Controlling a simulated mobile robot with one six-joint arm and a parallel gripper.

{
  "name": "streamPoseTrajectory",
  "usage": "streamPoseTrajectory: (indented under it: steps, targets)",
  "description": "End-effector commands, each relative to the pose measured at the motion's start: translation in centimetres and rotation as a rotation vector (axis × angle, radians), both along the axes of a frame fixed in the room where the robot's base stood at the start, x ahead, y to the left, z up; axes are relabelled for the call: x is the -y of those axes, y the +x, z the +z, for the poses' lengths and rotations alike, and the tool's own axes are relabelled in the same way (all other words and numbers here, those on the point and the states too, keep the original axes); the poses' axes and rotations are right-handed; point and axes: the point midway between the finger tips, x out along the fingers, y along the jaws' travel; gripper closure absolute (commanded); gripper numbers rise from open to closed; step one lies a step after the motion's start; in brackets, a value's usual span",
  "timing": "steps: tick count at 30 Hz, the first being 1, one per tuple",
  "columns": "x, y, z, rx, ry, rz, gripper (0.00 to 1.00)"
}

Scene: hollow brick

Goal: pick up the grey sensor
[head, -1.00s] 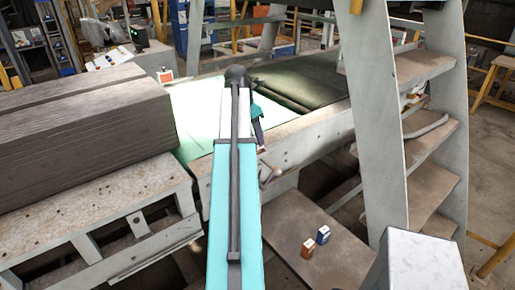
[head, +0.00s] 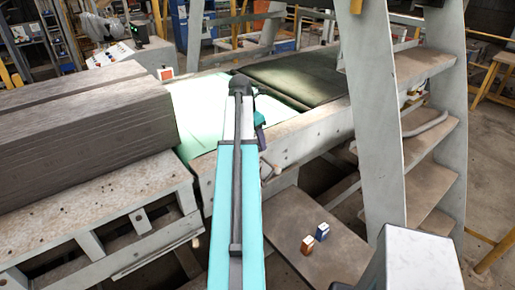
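I cannot make out a grey sensor in the head view. My teal and white arm reaches forward through the middle of the picture to a dark joint. A short dark and teal part of my arm shows just right of it, over the edge of the machine bed. My gripper's fingers cannot be seen, so I cannot tell their state or what is near them.
A small orange-brown box (head: 307,245) and a small blue box (head: 322,232) stand on a low brown board (head: 345,250). A grey stepladder (head: 385,140) rises at right. Stacked dark slabs (head: 90,135) lie at left. A pale green sheet (head: 200,105) covers part of the machine bed (head: 300,130).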

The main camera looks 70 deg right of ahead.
Motion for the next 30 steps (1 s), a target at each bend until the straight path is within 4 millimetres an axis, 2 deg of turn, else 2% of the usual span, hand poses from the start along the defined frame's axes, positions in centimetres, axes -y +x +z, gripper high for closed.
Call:
streamPoseTrajectory:
  steps: [2, 9, 11, 23, 30]
  targets:
    - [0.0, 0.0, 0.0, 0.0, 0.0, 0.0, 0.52]
    - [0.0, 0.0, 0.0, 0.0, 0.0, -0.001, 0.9]
    - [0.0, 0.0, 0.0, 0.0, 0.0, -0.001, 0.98]
    - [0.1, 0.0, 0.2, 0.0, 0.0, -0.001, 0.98]
    - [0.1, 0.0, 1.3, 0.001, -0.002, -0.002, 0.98]
